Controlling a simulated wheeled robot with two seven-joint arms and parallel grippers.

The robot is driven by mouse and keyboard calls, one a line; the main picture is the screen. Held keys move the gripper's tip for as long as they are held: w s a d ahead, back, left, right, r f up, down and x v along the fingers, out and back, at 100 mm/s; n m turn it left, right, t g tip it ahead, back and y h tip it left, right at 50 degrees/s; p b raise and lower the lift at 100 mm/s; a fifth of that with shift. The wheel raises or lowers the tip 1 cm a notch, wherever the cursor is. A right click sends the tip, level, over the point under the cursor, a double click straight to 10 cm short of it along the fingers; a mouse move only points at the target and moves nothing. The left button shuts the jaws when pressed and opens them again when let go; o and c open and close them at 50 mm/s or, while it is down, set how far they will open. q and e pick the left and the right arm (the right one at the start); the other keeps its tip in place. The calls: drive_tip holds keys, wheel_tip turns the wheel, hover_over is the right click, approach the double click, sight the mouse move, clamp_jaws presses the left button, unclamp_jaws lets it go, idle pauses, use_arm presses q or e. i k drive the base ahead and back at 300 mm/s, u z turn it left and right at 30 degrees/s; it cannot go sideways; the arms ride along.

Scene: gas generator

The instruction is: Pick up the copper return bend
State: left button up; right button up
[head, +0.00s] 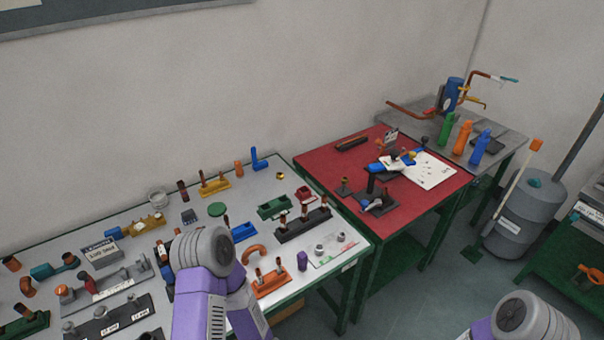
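A copper-coloured curved piece (257,251), which looks like the return bend, lies on the grey table just right of my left arm. Its left end is close to the arm's outline and may be partly hidden. My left arm, purple with a grey round joint, reaches over the table's front middle; its gripper fingers do not show. My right arm shows only as a purple and grey part at the bottom right corner, over the floor; its gripper is not visible either.
An orange block with copper stubs (270,284), a small purple part (302,261) and a dark rack with copper pieces (303,227) stand near the bend. Fittings crowd the grey table's left side. A red-topped table (335,167) adjoins at right. A grey cylinder (524,213) stands beyond.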

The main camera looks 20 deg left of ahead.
sight(244, 260)
drive_tip(key=z, duration=0.4)
drive_tip(key=i, duration=0.2)
drive_tip(key=u, duration=1.55)
